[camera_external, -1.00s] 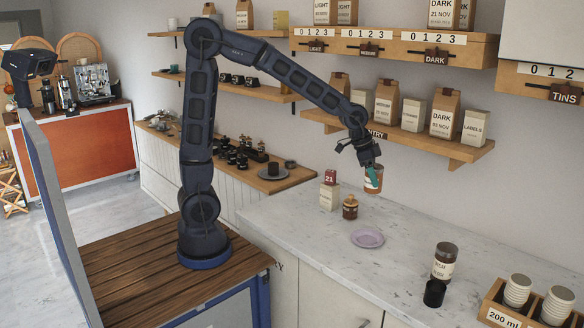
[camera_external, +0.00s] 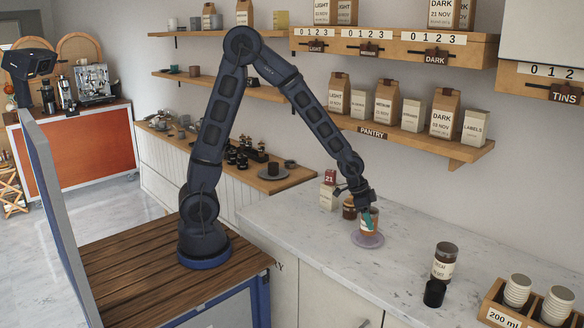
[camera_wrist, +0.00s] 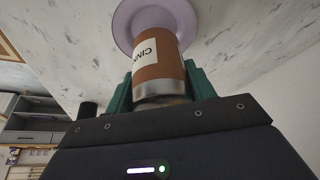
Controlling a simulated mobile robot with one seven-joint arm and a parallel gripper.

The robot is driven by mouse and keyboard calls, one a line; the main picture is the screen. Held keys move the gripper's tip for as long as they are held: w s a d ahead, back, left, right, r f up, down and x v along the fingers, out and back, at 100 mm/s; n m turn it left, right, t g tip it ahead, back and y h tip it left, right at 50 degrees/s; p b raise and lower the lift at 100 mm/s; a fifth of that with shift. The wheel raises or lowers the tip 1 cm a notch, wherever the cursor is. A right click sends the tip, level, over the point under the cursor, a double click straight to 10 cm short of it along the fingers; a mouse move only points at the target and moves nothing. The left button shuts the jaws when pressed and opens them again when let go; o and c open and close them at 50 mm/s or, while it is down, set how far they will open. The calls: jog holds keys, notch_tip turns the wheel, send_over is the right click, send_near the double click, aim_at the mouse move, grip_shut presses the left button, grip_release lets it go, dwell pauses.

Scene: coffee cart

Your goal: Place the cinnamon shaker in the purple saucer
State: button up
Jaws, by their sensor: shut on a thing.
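The cinnamon shaker (camera_external: 369,224) is a small brown cylinder with a white label and a metal end. My gripper (camera_external: 370,217) is shut on it with teal fingers, and it hangs over the purple saucer (camera_external: 367,241) on the marble counter. In the wrist view the shaker (camera_wrist: 158,65) sits between the fingers (camera_wrist: 160,88), with the saucer (camera_wrist: 122,30) right behind its far end. The shaker looks upright. I cannot tell whether its base touches the saucer.
A brown jar (camera_external: 349,208) stands close behind and left of the saucer, beside a white box (camera_external: 328,195). A wooden crate (camera_external: 497,316) holds cups at the front right.

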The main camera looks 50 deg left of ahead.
jog(key=shift+f, duration=1.7)
jog(key=shift+f, duration=0.15)
jog(key=o, duration=1)
jog(key=shift+o, duration=0.2)
jog(key=v, duration=1.2)
jog(key=a+r+n+t+y, duration=0.1)
jog(key=a+r, duration=0.2)
jog(key=a, duration=0.2)
jog(key=a+r+n, duration=0.1)
jog(key=a+r, duration=0.2)
jog(key=a, duration=0.3)
jog(key=s+a+r+n+y, duration=0.1)
jog(key=s+a+r+n, duration=0.2)
jog(key=s+a, duration=0.2)
jog(key=s+a+r+n, duration=0.3)
jog(key=s+a, duration=0.2)
jog(key=a, duration=0.7)
jog(key=s+a+r+n+t+y, duration=0.1)
jog(key=s+a+r+n, duration=0.2)
jog(key=a, duration=0.6)
jog(key=s, duration=0.2)
jog(key=shift+s+a+y, duration=0.2)
jog(key=shift+s+y, duration=0.1)
